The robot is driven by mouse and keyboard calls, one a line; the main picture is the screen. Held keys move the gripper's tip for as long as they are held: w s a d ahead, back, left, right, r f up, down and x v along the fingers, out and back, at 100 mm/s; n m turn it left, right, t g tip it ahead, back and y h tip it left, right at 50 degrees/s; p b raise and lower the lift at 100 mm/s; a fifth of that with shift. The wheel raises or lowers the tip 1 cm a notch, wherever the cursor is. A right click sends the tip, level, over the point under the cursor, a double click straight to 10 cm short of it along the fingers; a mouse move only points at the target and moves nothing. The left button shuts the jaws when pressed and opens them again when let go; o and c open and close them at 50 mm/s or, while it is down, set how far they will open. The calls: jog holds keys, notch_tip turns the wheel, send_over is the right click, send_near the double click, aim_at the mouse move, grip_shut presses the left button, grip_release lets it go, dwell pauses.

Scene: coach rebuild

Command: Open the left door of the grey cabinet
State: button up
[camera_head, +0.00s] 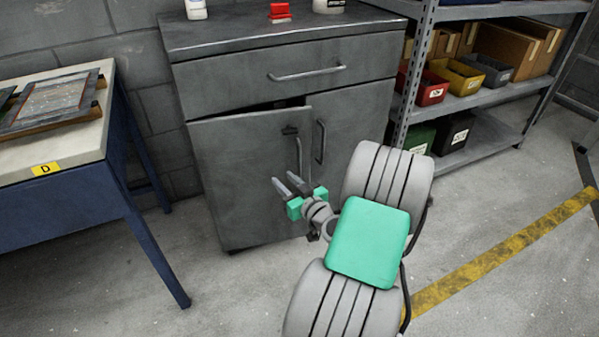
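The grey cabinet (219,88) stands against the wall, with one wide drawer above two doors. Its left door (235,165) is slightly ajar. A dark gap shows along its top, and its right edge stands out in front of the right door (352,120). The left door's upright bar handle (299,154) is near that edge. My gripper (285,182) is in front of the left door, just below and left of the handle in the picture. Its two fingers are apart, with nothing visible between them. I cannot tell whether a finger touches the door.
A blue table (60,205) with a pale top stands at left. Metal shelving (480,98) with bins and boxes stands close on the right. Bottles and a red object (280,11) are on the cabinet top. The floor (215,290) before the cabinet is clear.

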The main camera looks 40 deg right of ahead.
aim_at(300, 163)
jog(key=s+d+m+h, duration=0.2)
jog(key=s+d+h, duration=0.2)
jog(key=d, duration=0.2)
jog(key=x, duration=0.8)
jog(key=shift+a+b, duration=0.15)
jog(key=shift+b, duration=0.2)
grip_shut()
